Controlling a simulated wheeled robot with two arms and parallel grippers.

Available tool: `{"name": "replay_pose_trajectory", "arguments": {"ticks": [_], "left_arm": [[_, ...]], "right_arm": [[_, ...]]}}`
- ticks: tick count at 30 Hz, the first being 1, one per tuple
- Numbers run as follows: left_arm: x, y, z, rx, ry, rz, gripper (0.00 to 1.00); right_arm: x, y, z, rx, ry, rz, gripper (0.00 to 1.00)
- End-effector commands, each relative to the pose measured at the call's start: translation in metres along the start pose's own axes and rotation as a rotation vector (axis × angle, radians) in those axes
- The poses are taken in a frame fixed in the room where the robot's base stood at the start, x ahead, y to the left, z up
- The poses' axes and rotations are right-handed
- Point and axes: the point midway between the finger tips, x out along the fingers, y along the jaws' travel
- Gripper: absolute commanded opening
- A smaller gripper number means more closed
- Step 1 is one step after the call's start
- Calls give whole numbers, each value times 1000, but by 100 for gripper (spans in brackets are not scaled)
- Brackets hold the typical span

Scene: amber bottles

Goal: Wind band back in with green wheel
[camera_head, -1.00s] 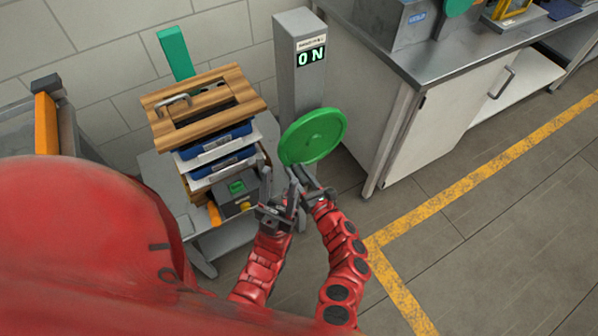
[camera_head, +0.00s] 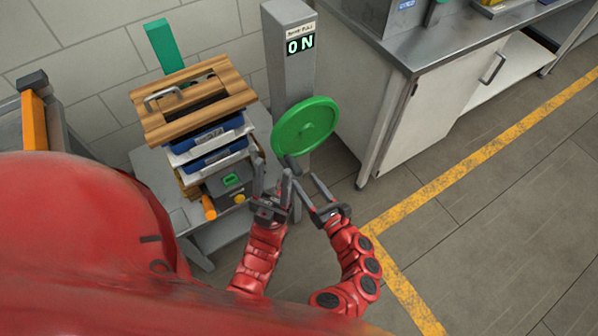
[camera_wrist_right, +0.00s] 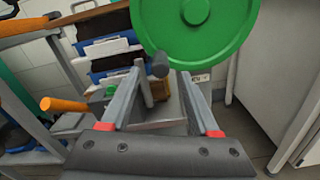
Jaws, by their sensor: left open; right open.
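The green wheel (camera_head: 306,127) is mounted on the front of a grey post (camera_head: 288,75) whose display reads ON. A short dark handle (camera_head: 291,163) sticks out near the wheel's lower left edge. The wheel also fills the top of the right wrist view (camera_wrist_right: 195,25), with the handle's dark knob (camera_wrist_right: 160,67) below it. My left gripper (camera_head: 272,175) is open, just below and left of the wheel. My right gripper (camera_head: 304,183) is open below the wheel, its fingers pointing up toward the handle; I see no contact. I cannot make out the band.
A stack of blue and white trays under a wooden frame (camera_head: 240,92) stands on a small grey table left of the post. A metal-topped cabinet (camera_head: 420,110) stands to the right. The floor by the yellow line (camera_head: 460,180) is clear.

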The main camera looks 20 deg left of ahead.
Motion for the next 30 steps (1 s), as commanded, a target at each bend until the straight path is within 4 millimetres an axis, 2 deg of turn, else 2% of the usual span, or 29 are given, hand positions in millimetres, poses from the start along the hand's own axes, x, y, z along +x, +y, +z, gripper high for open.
{"name": "replay_pose_trajectory", "arguments": {"ticks": [6,12,18,26,28,30], "left_arm": [[-11,1,2,0,0,0,50],[-19,1,3,0,0,0,50],[-21,1,4,0,0,0,50],[-21,1,4,0,0,0,50],[-21,1,4,1,-1,-1,61],[-24,-1,6,9,-3,-12,62]], "right_arm": [[-46,-2,-3,0,1,-6,62],[-78,-3,-2,-2,1,-6,62],[-90,0,-1,0,1,-1,62],[-92,0,0,-1,1,1,62],[-92,0,-2,-2,4,-1,62],[-92,-5,-10,-13,26,-19,62]]}}
